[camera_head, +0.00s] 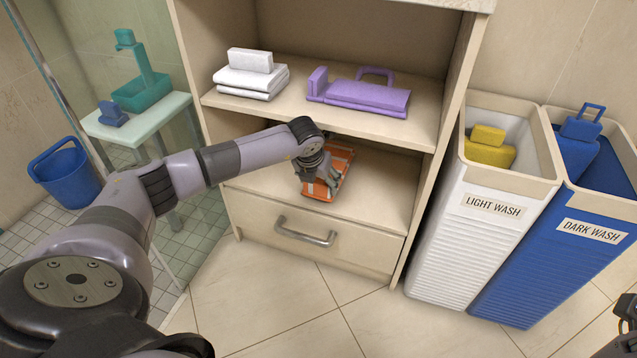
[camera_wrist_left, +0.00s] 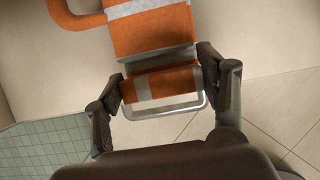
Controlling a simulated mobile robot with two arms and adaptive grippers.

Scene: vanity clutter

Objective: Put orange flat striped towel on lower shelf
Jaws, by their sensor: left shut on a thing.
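The orange flat towel with pale stripes (camera_head: 339,161) is at the lower shelf (camera_head: 378,185) of the cabinet, partly hidden by my left gripper (camera_head: 319,180). The left wrist view shows the towel (camera_wrist_left: 150,33) large, with its raised near part between the two fingers of my left gripper (camera_wrist_left: 163,82). The left gripper is shut on that part. I cannot tell whether the towel rests fully on the shelf board. A dark part of my right gripper (camera_head: 627,312) shows at the right edge, too cut off to read its jaws.
The upper shelf (camera_head: 300,103) holds folded white towels (camera_head: 250,78) and a purple towel (camera_head: 360,96) above my left arm. A drawer (camera_head: 270,230) with a metal handle (camera_head: 306,232) is below. Light and dark wash hampers (camera_head: 475,220) (camera_head: 545,250) stand right.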

